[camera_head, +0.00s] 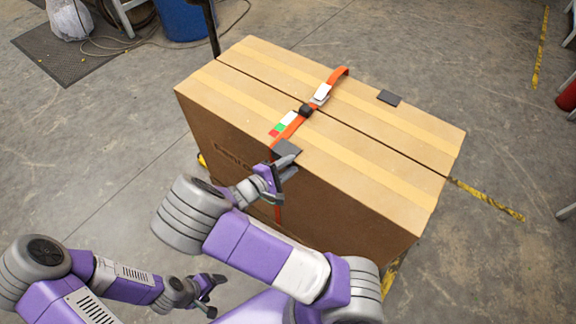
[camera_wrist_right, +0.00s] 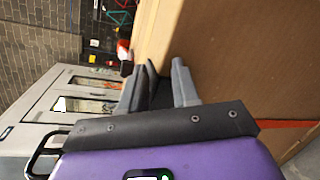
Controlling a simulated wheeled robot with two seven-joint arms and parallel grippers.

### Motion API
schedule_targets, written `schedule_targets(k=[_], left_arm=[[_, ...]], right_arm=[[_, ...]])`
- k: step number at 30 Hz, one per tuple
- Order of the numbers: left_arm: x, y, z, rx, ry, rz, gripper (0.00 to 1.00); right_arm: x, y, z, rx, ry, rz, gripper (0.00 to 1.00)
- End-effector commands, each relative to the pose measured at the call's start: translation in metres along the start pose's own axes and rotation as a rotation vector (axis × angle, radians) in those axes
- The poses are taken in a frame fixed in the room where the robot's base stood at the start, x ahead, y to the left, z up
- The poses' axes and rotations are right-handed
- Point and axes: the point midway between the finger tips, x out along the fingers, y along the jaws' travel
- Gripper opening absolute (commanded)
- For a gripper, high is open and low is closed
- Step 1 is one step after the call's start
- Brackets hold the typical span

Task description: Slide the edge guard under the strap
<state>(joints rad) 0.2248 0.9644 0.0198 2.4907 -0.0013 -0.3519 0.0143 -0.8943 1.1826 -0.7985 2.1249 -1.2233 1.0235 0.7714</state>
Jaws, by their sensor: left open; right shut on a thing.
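A large cardboard box (camera_head: 330,185) stands with an orange strap (camera_head: 292,128) running across its top and down its near side; the strap also shows in the right wrist view (camera_wrist_right: 285,124). A dark edge guard (camera_head: 288,148) is at the box's near top edge, just right of the strap. My right gripper (camera_head: 283,170) is shut on this guard, which shows dark between the fingers in the right wrist view (camera_wrist_right: 163,95). Whether its left edge reaches under the strap cannot be told. My left gripper (camera_head: 211,288) is open and empty, low in front of the box.
A second dark guard (camera_head: 389,97) lies flat on the box top, right of the strap. A black buckle (camera_head: 306,110) and a white-and-grey piece (camera_head: 321,94) sit on the strap. A blue barrel (camera_head: 185,18) stands behind left. The floor left of the box is mostly clear.

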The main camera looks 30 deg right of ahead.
Motion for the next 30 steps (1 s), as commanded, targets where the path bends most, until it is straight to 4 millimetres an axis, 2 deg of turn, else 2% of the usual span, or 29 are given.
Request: schedule_targets(k=[1,6,30], left_arm=[[0.001,0.0,0.0,0.0,0.0,0.0,0.77],[0.001,0.0,0.0,0.0,0.0,0.0,0.77],[0.001,0.0,0.0,0.0,0.0,0.0,0.77]], right_arm=[[-0.001,-0.005,-0.003,-0.007,0.012,-0.012,0.12],[-0.002,-0.005,-0.005,-0.007,0.013,-0.013,0.12],[-0.007,0.01,-0.034,-0.007,0.015,-0.011,0.12]])
